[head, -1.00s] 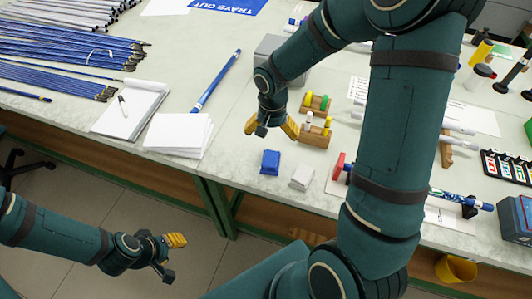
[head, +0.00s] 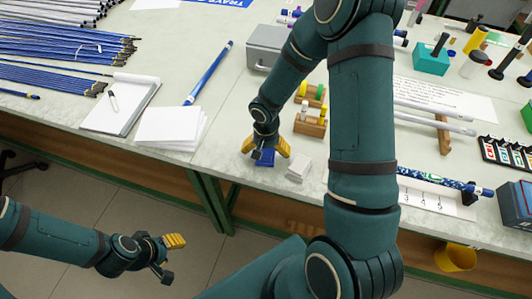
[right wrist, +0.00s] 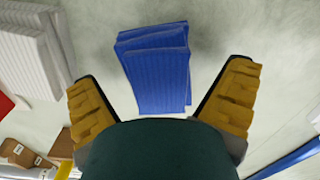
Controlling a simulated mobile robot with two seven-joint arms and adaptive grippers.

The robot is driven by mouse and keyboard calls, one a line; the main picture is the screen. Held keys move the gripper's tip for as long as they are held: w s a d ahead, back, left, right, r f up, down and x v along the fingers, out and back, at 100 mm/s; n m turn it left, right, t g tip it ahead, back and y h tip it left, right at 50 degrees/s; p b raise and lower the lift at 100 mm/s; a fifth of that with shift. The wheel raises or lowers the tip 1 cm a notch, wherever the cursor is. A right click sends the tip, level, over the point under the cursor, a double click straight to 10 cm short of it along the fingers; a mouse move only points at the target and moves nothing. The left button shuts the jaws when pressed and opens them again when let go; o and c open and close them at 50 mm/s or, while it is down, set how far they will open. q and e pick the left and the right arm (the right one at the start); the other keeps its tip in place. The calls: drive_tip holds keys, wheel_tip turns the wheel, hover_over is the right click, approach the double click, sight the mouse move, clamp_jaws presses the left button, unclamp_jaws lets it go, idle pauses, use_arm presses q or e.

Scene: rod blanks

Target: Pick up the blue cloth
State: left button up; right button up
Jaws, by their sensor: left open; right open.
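The blue cloth (head: 265,158) lies folded on the pale bench top near its front edge, partly hidden by my right gripper (head: 265,150) in the head view. In the right wrist view the blue cloth (right wrist: 158,68) lies between and just beyond the two yellow fingertips of my right gripper (right wrist: 162,90). The right gripper is open, with a finger on either side of the cloth and bare bench showing beside it. My left gripper (head: 172,256) is open and empty, low over the floor in front of the bench.
A folded white cloth (head: 299,168) lies just right of the blue one. Paper stacks (head: 172,128) and a blue rod (head: 208,73) lie to the left. Small wooden holders (head: 310,122) stand behind. A patterned blue rod (head: 440,183) lies to the right.

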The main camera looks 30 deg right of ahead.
drive_tip(key=shift+f, duration=0.15)
drive_tip(key=c, duration=1.3)
wheel_tip(320, 180, up, 10)
drive_tip(key=shift+r+p, duration=0.1)
drive_tip(key=shift+p, duration=0.95)
drive_tip(key=shift+o, duration=1.4)
drive_tip(key=shift+c, duration=0.9)
drive_tip(key=shift+d, duration=0.1)
